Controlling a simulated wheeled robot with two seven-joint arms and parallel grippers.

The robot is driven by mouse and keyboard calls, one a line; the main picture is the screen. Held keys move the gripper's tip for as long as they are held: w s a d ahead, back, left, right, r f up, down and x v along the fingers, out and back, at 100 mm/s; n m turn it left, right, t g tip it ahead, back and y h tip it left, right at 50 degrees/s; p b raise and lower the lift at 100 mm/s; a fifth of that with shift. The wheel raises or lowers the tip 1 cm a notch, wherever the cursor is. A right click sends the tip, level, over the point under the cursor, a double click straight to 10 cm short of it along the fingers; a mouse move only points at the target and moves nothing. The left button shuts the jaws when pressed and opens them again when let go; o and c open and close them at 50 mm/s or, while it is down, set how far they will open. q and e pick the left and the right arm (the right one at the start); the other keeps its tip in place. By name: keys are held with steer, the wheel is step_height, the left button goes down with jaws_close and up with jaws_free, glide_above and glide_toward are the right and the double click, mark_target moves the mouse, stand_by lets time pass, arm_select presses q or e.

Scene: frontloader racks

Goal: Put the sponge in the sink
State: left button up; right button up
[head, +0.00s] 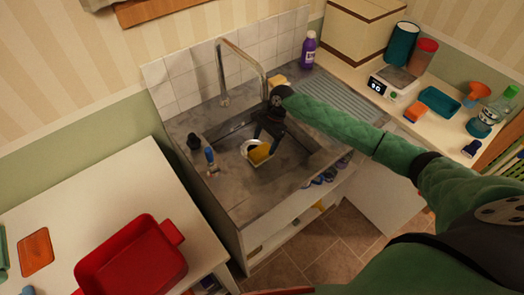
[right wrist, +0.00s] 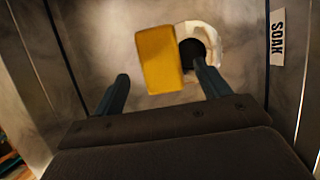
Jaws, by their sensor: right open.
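The sink (head: 290,175) is a grey basin set in the counter. A yellow sponge (head: 261,153) is inside the basin, beside a round white object with a dark opening (head: 247,146). In the right wrist view the sponge (right wrist: 158,58) lies beyond my fingers, overlapping the left edge of the white object (right wrist: 207,38). Whether it lies flat or leans on that object is unclear. My right gripper (head: 266,140) is over the basin, pointing down, its fingers apart with nothing visibly held between them. My left gripper is not in view.
A curved tap (head: 245,62) rises behind the basin, close to my right arm. A blue-handled brush (head: 211,158) stands at the left rim. A purple bottle (head: 309,50) stands behind the ridged drainboard (head: 335,98). A red tub (head: 135,262) sits on the left table.

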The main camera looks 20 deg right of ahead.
steer(key=b+v, duration=0.1)
steer(key=v, duration=0.4)
steer(key=shift+d+r, duration=0.1)
steer(key=shift+r, duration=0.2)
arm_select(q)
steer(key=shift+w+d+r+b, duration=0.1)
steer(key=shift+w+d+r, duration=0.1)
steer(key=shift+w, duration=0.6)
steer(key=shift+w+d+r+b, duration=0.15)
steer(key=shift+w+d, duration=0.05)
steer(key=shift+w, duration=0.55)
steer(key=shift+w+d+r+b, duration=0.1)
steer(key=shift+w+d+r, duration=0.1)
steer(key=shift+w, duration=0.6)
arm_select(e)
steer(key=shift+w+d+r, duration=0.1)
steer(key=shift+d+r, duration=0.15)
steer(key=shift+r, duration=0.45)
